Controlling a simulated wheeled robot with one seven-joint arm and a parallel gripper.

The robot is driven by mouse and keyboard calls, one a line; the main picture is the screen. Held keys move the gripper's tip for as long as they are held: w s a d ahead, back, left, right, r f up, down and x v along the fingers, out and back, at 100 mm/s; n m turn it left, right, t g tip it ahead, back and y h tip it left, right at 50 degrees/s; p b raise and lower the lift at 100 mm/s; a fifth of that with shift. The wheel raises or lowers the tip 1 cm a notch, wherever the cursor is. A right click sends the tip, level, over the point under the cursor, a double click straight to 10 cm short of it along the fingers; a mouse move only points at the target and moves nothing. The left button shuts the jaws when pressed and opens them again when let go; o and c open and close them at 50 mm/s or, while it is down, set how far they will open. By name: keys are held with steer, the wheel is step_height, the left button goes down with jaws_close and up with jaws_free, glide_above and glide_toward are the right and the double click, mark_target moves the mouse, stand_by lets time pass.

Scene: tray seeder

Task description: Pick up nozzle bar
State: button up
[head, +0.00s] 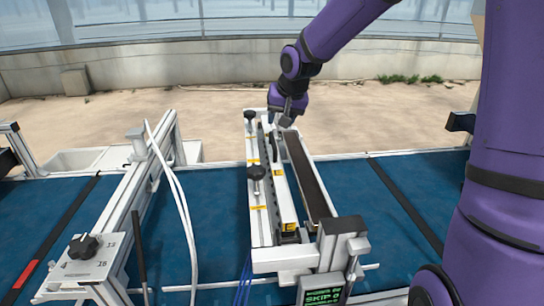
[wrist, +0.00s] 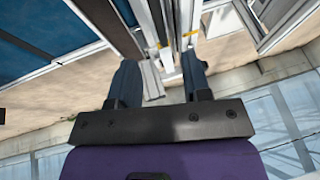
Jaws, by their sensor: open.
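A long pale bar with yellow labels, which I take for the nozzle bar (head: 283,192), lies lengthwise in the seeder frame. It is between a rail with black knobs on the left and a dark trough on the right. My gripper (head: 278,128) is over the far end of the frame, pointing down. In the wrist view my gripper (wrist: 160,60) shows two dark fingers apart, with pale rails and yellow marks beyond their tips. I cannot tell whether the fingers touch the bar. The far end of the bar is partly hidden by my gripper.
A knobbed rail (head: 259,215) stands left of the bar, and a dark trough (head: 308,180) lies to its right. A display box (head: 322,290) and lever stand at the near end. A metal gantry (head: 150,180) with white hoses crosses the blue belt (head: 212,215) to the left.

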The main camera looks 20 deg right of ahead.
mark_target(273, 138)
steer(key=x, duration=1)
jaws_close()
